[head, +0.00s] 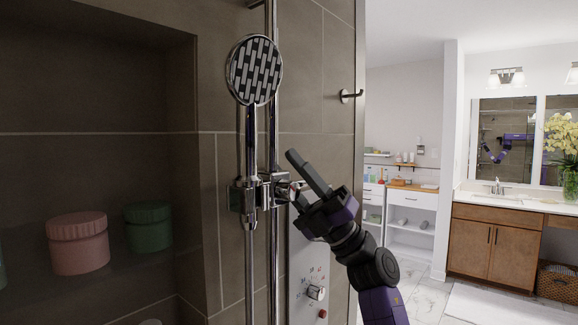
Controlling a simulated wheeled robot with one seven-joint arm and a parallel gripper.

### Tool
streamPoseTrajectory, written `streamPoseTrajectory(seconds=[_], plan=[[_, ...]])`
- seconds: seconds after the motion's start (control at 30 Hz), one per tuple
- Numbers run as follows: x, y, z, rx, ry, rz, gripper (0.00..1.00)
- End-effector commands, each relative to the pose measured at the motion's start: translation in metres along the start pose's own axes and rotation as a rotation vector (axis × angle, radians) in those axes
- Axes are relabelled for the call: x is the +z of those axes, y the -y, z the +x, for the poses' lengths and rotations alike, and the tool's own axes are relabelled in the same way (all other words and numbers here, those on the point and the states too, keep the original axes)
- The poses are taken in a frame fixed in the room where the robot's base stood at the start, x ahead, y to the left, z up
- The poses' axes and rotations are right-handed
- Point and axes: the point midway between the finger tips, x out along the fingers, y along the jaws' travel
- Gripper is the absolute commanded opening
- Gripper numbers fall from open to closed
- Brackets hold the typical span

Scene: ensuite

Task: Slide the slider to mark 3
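The chrome slider bracket (246,194) sits on the vertical shower rail (273,130), about mid-height in the head view. It carries the round hand shower (254,70), which stands upright above it. My gripper (299,166) is just right of the bracket, its dark fingers pointing up and left. The fingers overlap the bracket's right end in the picture; I cannot tell whether they touch it. The gap between the fingers is not clear from this angle. No numbered mark is legible along the rail.
A pale control panel (304,262) with a chrome knob (316,292) and small coloured signs is below my gripper, partly hidden by my arm. A wall niche at left holds a pink jar (78,244) and a green jar (148,227). A hook (350,96) projects at upper right.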

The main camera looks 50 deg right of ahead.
Motion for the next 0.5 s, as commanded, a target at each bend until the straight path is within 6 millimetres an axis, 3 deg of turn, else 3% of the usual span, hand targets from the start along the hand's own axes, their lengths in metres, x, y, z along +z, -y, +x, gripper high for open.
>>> streamPoseTrajectory(seconds=[0.27,0.43,0.5], plan=[[-0.0003,0.0004,0.0012,0.0,0.0,0.001,0.33],[-0.0003,0.0003,0.0012,0.0,0.0,0.0,0.0],[-0.0003,0.0004,0.0011,0.0,0.0,0.0,0.0]])
